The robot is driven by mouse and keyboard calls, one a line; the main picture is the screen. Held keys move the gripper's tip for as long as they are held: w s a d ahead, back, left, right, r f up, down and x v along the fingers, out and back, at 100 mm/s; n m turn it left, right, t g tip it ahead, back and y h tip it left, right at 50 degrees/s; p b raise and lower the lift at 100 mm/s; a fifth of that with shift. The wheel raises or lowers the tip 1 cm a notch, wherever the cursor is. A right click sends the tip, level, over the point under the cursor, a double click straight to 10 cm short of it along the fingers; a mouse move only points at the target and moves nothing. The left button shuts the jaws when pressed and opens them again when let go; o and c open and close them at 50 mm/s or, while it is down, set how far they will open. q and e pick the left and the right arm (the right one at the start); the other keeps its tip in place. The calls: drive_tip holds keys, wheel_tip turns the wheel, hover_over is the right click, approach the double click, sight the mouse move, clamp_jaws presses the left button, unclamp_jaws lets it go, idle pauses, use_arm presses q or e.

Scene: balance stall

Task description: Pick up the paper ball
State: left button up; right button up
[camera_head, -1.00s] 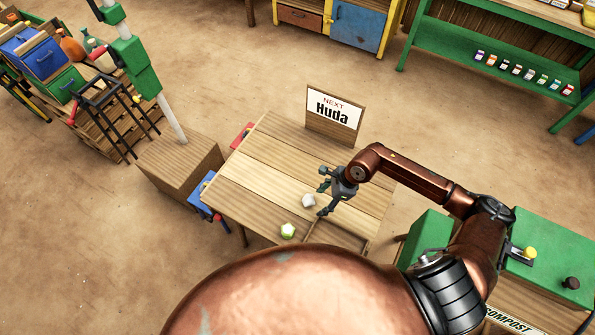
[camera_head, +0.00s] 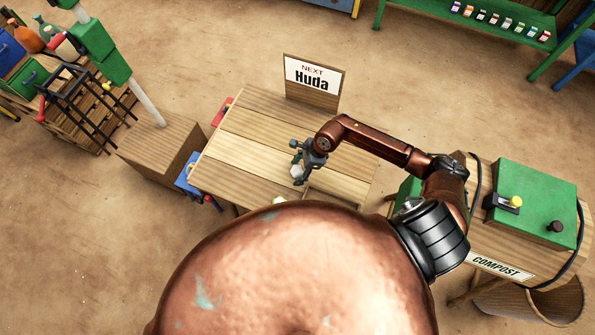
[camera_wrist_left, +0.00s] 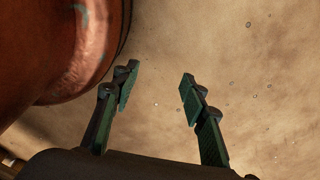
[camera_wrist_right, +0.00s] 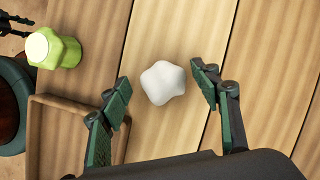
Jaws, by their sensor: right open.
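The paper ball (camera_wrist_right: 163,82) is a white, crumpled lump on the plank table (camera_head: 240,122). In the right wrist view it lies between the two spread fingers of my right gripper (camera_wrist_right: 160,92), with gaps on both sides. In the head view my right gripper (camera_head: 298,165) is down over the table, and the ball (camera_head: 297,172) shows partly behind its fingers. In the left wrist view my left gripper (camera_wrist_left: 156,82) is open and empty above the bare floor, beside my copper body.
A yellow-green faceted piece (camera_wrist_right: 52,50) stands left of the ball, also visible in the head view (camera_head: 279,200). A wooden tray rim (camera_wrist_right: 35,130) is close to the right gripper. A "Huda" sign (camera_head: 312,80) stands at the table's back. A compost stand (camera_head: 500,265) is at right.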

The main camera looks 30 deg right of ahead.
drive_tip(key=shift+w, duration=0.15)
drive_tip(key=shift+c, duration=0.3)
drive_tip(key=c, duration=0.6)
use_arm(q)
drive_tip(key=shift+s, duration=0.8)
use_arm(e)
drive_tip(key=shift+c, duration=0.9)
use_arm(q)
drive_tip(key=shift+w+f, duration=0.1)
use_arm(e)
drive_tip(key=shift+r, duration=0.15)
